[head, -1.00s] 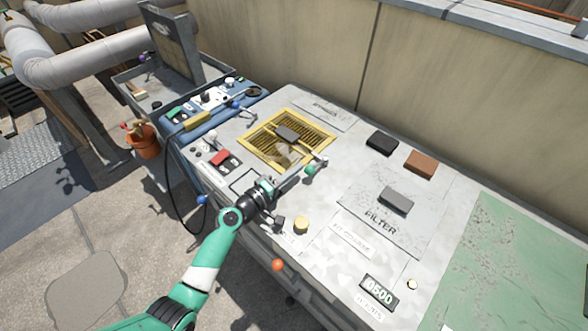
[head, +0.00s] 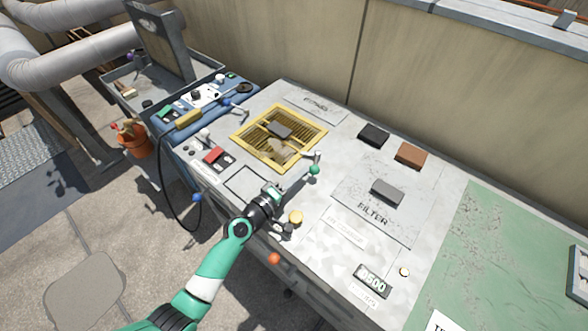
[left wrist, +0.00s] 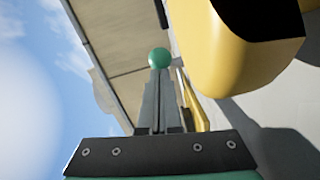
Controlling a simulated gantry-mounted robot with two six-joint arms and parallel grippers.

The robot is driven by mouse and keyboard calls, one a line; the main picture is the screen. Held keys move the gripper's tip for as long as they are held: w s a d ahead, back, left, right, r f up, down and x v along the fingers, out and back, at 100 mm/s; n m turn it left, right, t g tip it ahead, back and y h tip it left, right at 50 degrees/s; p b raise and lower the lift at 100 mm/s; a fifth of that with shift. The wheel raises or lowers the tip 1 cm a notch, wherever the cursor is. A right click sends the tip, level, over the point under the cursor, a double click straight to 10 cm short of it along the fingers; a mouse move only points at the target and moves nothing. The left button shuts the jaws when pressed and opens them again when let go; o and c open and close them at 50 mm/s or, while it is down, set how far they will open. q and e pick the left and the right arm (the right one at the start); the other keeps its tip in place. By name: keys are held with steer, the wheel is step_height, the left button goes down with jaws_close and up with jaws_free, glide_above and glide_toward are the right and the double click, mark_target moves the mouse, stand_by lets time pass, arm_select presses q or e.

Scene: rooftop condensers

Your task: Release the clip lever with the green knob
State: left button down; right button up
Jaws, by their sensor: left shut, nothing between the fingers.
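The green knob (head: 314,169) is a small ball on the end of a short lever (head: 318,157) at the near right corner of the yellow-framed grille (head: 281,137). My left gripper (head: 304,177) reaches over the panel from the lower left, fingers shut and empty, with its tips right at the knob. In the left wrist view the knob (left wrist: 159,57) shows just beyond the shut fingertips (left wrist: 158,76); whether they touch cannot be told. My right gripper is out of view.
A yellow button (head: 296,217) stands close beside my left wrist. An orange ball knob (head: 274,258) is at the panel's front edge. Black (head: 374,135), brown (head: 411,154) and grey (head: 387,191) blocks lie to the right. A red switch (head: 213,155) is to the left.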

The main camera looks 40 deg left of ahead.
mark_target(291, 216)
arm_select(q)
steer(key=shift+w+d, duration=0.2)
steer(key=shift+d, duration=0.3)
steer(key=shift+w+d, duration=0.15)
steer(key=shift+d, duration=0.35)
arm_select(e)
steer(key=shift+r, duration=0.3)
arm_select(q)
steer(key=shift+s+a+r, duration=0.1)
steer(key=shift+s+a, duration=0.1)
steer(key=shift+s, duration=0.05)
steer(key=shift+s+a+r, duration=0.25)
steer(key=shift+s+a, duration=0.65)
steer(key=shift+s, duration=0.25)
steer(key=s+d+p, duration=0.1)
steer(key=s+d, duration=0.1)
steer(key=s+d+p, duration=0.2)
steer(key=s, duration=0.1)
steer(key=s+d+p, duration=0.1)
steer(key=s+d, duration=0.1)
steer(key=s, duration=0.1)
steer(key=shift+d+r, duration=0.15)
steer(key=shift+r, duration=0.1)
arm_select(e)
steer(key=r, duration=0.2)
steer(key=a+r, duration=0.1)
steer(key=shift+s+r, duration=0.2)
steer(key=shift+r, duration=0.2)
